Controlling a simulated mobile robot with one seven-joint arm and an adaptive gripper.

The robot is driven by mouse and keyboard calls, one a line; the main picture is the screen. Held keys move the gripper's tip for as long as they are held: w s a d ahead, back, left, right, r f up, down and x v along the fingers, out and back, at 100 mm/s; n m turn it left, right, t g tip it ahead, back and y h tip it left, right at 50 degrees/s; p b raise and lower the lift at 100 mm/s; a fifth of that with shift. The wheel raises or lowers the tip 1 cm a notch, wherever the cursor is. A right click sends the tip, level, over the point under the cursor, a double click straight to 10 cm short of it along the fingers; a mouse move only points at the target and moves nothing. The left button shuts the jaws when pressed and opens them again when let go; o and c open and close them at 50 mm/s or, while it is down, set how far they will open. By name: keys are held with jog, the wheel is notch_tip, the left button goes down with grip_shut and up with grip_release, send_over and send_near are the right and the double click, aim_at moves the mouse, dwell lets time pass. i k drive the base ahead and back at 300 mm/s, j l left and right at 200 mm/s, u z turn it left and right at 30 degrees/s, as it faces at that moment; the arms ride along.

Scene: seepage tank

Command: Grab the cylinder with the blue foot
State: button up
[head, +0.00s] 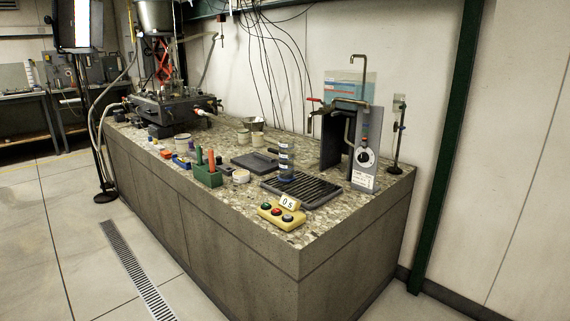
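A slim upright cylinder (286,158) with dark blue bands and a bluish base stands on the bench. It is at the back left edge of the black ribbed mat (318,195), and I cannot tell whether it stands on the mat or just behind it. It is small in the view, so the exact colour of its foot is hard to make out. My gripper is not in view.
The stone-topped bench (275,230) runs back along the wall. A yellow button box (282,215) lies at its front edge. A green holder (208,176) with handled tools stands left, and a grey apparatus (366,150) right. A floor drain (137,270) crosses clear floor.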

aim_at(286, 144)
jog(key=i+l, duration=0.25)
jog(key=i+l+u, duration=0.1)
jog(key=i+l, duration=0.15)
jog(key=l, duration=0.25)
jog(key=i+l+u, duration=0.1)
jog(key=i+l, duration=0.35)
jog(key=l, duration=0.3)
jog(key=i+l+u, duration=0.1)
jog(key=i+l, duration=0.15)
jog(key=l, duration=0.15)
jog(key=i+l, duration=0.2)
jog(key=l, duration=0.25)
jog(key=j+u, duration=0.05)
